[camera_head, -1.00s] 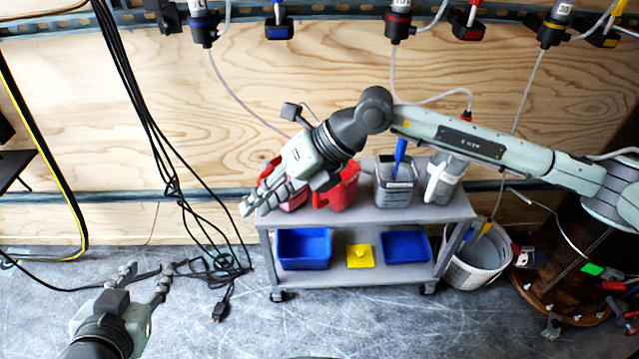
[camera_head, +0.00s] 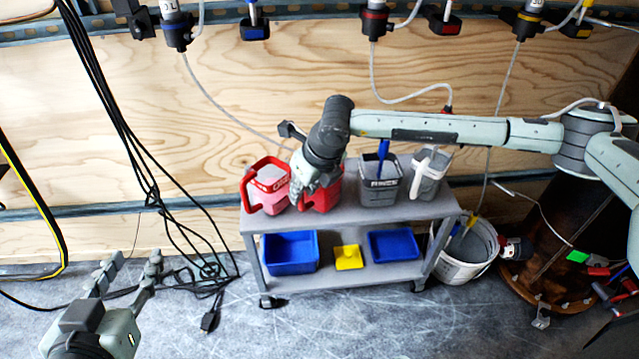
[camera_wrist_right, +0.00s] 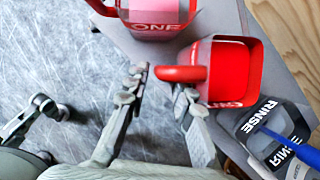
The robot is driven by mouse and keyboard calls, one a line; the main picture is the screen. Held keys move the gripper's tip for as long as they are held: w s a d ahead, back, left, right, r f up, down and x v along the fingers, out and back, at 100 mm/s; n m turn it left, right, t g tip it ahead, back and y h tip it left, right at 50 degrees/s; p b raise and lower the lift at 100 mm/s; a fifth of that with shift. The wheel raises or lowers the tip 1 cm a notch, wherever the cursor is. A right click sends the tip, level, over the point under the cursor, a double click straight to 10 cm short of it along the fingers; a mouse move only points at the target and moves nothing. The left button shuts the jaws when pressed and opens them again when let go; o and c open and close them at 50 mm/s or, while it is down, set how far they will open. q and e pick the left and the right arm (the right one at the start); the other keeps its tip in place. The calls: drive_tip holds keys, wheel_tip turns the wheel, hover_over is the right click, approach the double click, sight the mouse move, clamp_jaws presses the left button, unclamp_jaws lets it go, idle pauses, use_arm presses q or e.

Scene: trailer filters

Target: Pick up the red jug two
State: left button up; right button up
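Two red jugs stand on the cart's top shelf. The left one (camera_head: 268,178) has pale sides, and its label in the right wrist view (camera_wrist_right: 155,27) appears to read ONE. The other, solid red jug (camera_head: 330,192) stands to its right, partly hidden by my right arm; its label in the right wrist view (camera_wrist_right: 230,72) is not clear enough to tell its number. My right gripper (camera_wrist_right: 158,82) is open, its fingertips either side of the solid red jug's handle end. I cannot tell whether they touch it. My left gripper (camera_head: 130,262) is open and empty above the floor at left.
A grey RINSE jug (camera_head: 378,185) with a blue handle stands right of the red jugs, then another grey jug (camera_head: 426,178). The grey cart (camera_head: 350,219) has blue bins (camera_head: 290,254) below. A white bucket (camera_head: 468,255) stands right. Black cables (camera_head: 195,255) hang near my left gripper.

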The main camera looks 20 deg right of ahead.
sight(301, 209)
drive_tip(key=shift+x, duration=1.6)
drive_tip(key=shift+w+r, duration=0.1)
drive_tip(key=shift+c, duration=0.5)
clamp_jaws()
